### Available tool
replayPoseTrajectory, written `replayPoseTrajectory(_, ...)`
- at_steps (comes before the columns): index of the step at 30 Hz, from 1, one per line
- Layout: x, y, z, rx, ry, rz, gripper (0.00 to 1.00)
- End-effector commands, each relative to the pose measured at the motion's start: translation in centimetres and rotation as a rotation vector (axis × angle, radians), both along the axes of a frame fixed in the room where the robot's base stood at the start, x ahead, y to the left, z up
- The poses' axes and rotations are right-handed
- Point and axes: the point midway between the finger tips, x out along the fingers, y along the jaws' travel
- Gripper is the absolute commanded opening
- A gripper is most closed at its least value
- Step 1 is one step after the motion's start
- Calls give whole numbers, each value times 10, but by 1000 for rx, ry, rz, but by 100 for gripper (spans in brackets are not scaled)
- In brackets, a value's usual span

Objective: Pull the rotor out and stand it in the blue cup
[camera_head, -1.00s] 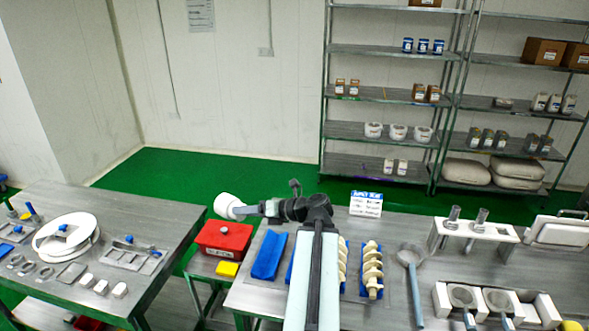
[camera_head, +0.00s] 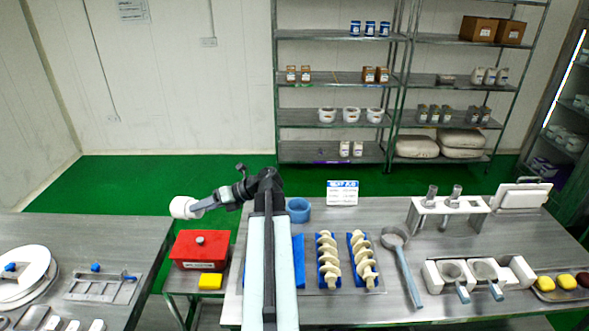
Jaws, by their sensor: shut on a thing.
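My gripper (camera_head: 191,207) is shut on a white, rounded piece, which looks like the rotor (camera_head: 181,208). It holds the piece out to the left, in the air above and behind the red box. The piece's far side and lower end are too small to make out. The blue cup (camera_head: 298,213) stands on the steel table just right of my arm, toward the back. It looks round and open at the top. The rotor is well to the left of the cup and apart from it.
A red box (camera_head: 190,255) with a yellow block (camera_head: 210,281) stands left of my arm. Cream screws (camera_head: 328,262) lie on blue trays to the right, beside a grey ladle (camera_head: 403,262). A small sign (camera_head: 342,193) stands behind. Table around the cup's right is clear.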

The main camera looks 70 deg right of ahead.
Motion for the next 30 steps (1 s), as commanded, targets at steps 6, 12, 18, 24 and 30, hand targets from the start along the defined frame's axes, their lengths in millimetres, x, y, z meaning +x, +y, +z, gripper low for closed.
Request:
replayPoseTrajectory(6,-15,-78,-25,-53,267,284,0)
replayPoseTrajectory(12,-40,-124,-47,-184,486,620,0)
replayPoseTrajectory(18,-73,-166,-59,-424,677,978,0)
replayPoseTrajectory(24,-119,-220,-53,-822,814,1330,0)
replayPoseTrajectory(30,-167,-286,-32,-1226,825,1546,0)
